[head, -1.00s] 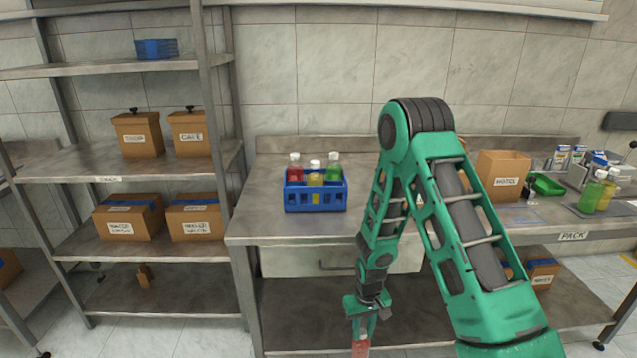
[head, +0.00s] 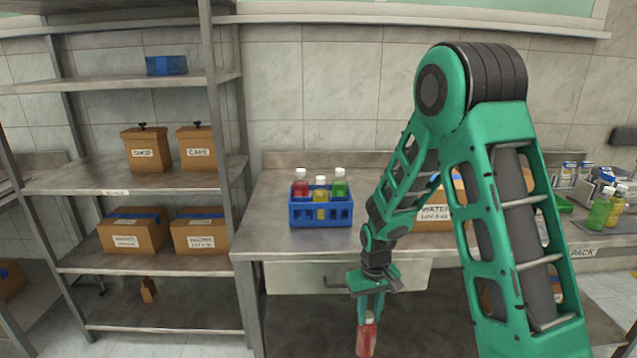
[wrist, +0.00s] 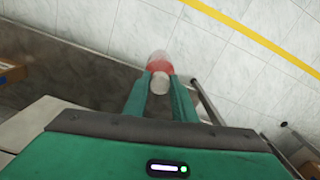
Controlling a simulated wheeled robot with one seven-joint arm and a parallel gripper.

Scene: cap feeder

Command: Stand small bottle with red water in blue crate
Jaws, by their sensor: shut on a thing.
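My gripper (head: 369,310) is shut on a small bottle with red water (head: 366,337), held upright below it, in front of the table's front edge. In the wrist view the red bottle (wrist: 159,67) sits between the two fingertips (wrist: 160,82), its pale cap towards the camera. The blue crate (head: 320,212) stands on the steel table, left of and beyond my gripper. Bottles with red (head: 300,186), yellow (head: 320,194) and green (head: 340,187) liquid stand in it. The crate's inside is mostly hidden by its front wall and these bottles.
The steel table (head: 272,240) has bare top around the crate. A cardboard box labelled water (head: 434,214) stands to the right, partly behind my arm. A shelf rack (head: 130,183) with boxes stands on the left.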

